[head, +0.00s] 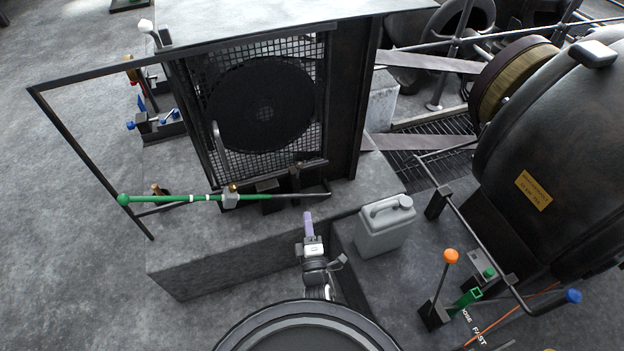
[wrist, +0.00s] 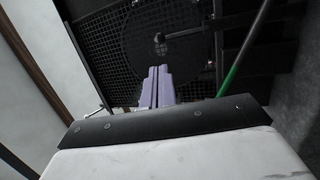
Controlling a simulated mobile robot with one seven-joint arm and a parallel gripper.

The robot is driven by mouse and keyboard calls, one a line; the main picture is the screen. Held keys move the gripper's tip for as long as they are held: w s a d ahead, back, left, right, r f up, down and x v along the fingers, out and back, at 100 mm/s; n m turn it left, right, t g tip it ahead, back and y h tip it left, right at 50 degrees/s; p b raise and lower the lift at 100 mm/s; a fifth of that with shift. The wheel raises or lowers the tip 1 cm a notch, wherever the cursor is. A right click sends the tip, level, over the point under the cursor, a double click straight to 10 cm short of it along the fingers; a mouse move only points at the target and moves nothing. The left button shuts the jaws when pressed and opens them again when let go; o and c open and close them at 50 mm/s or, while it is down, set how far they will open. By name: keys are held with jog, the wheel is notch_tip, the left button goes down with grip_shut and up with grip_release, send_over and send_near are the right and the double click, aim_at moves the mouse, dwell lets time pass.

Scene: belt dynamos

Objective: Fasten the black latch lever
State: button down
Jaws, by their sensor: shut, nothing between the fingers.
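The mesh-fronted cage (head: 320,80) stands behind my gripper, with a dark disc (head: 265,100) behind the mesh. A dark, lever-like part (head: 295,181) sits at the cage's lower edge; it may be the black latch lever, but it blends into the dark frame, so I cannot tell its position. My gripper (head: 308,222) is shut and empty, below and in front of the cage, apart from that part. In the wrist view its pale purple fingers (wrist: 156,85) are together, before the mesh. A pale bar handle (head: 216,147) is on the mesh's left side.
A green-and-white rod (head: 180,198) with a grey tapered end crosses low before the cage; it also shows in the wrist view (wrist: 240,65). A grey jerrycan (head: 385,228) stands right of my gripper. An orange-knobbed lever (head: 450,257) and a large dark tank (head: 560,140) are farther right.

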send_near(298, 172)
jog(key=w+r, duration=0.4)
jog(key=r, duration=0.2)
jog(key=shift+w+f+b, duration=0.15)
jog(key=shift+w+b, duration=0.1)
jog(key=shift+b, duration=0.05)
